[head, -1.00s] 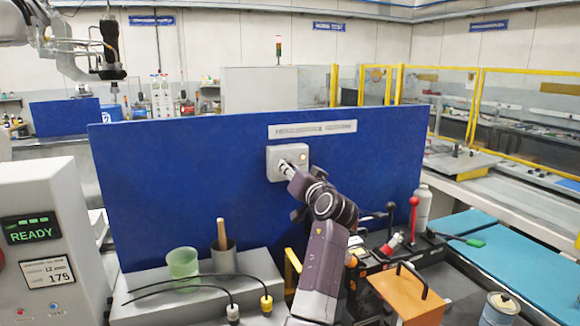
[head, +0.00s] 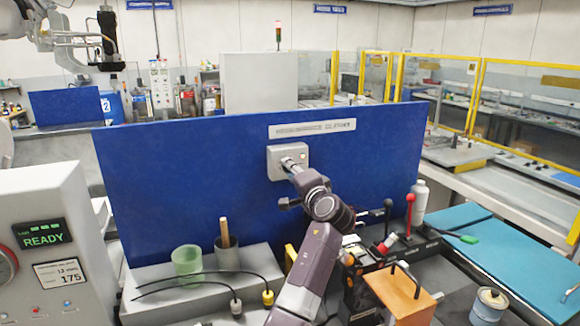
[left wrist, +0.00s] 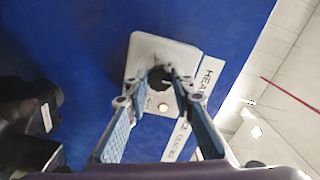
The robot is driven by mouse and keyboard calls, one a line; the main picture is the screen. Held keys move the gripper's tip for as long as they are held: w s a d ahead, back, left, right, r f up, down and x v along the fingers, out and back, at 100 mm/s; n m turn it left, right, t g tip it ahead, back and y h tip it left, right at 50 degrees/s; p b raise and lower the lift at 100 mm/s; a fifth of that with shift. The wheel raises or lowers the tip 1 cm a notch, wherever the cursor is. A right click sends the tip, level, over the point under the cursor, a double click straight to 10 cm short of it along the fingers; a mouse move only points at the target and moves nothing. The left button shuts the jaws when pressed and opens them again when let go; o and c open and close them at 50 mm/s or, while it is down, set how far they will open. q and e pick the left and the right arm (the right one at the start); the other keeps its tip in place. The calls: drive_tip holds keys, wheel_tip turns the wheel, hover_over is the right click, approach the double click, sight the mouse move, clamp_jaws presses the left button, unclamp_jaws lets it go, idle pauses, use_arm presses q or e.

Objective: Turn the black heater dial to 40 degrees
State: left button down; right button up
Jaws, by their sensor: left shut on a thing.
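The black heater dial (left wrist: 160,77) sits on a light grey control box (head: 275,171) fixed to a blue panel. In the left wrist view the dial lies between the two fingertips of my left gripper (left wrist: 164,82). The fingers are shut on it from both sides. In the head view my left gripper (head: 290,165) reaches the face of the box and hides the dial. The dial's pointer and any degree marks are too small to read. My right gripper is not in view.
The blue panel (head: 180,180) stands upright behind the bench. A green cup (head: 187,262) and a grey holder (head: 227,257) stand at lower left, near black cables. Levers, an orange box (head: 402,290) and a can (head: 489,305) are at lower right.

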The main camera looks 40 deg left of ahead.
use_arm(q)
drive_tip(key=shift+m, duration=0.3)
drive_tip(key=c, duration=1.7)
unclamp_jaws()
drive_tip(key=shift+d, duration=0.15)
drive_tip(key=shift+o, duration=0.2)
drive_tip(key=v, duration=1.2)
